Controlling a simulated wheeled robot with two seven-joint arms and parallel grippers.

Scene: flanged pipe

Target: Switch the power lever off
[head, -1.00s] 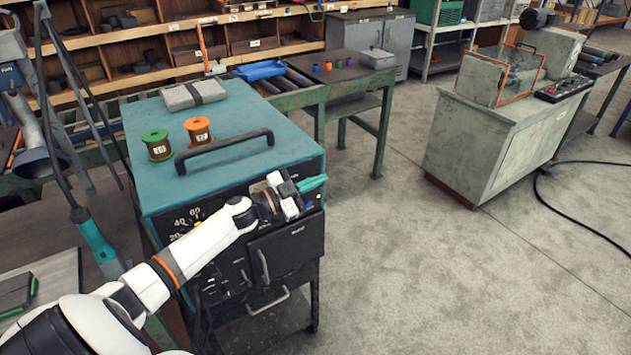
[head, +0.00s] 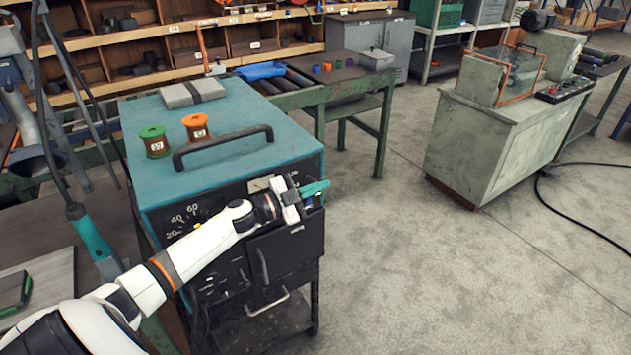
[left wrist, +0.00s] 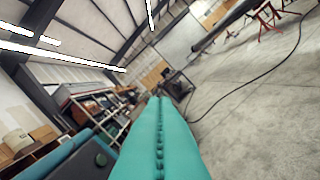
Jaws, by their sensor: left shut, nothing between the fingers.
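The teal-topped power unit (head: 235,125) stands at left centre in the head view, with a dark front panel and a dial. My left gripper (head: 318,188) is at the upper right of that front panel, its teal fingers pointing right past the corner. The fingers are closed together with nothing between them. They also fill the lower middle of the left wrist view (left wrist: 160,145). I cannot make out the power lever; my gripper and wrist cover part of the panel. My right gripper is not in view.
A green spool (head: 155,141), an orange spool (head: 197,128), a black handle (head: 222,146) and a grey case (head: 192,92) are on the unit's top. A roller table (head: 345,80) stands behind. The floor (head: 430,270) to the right is clear.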

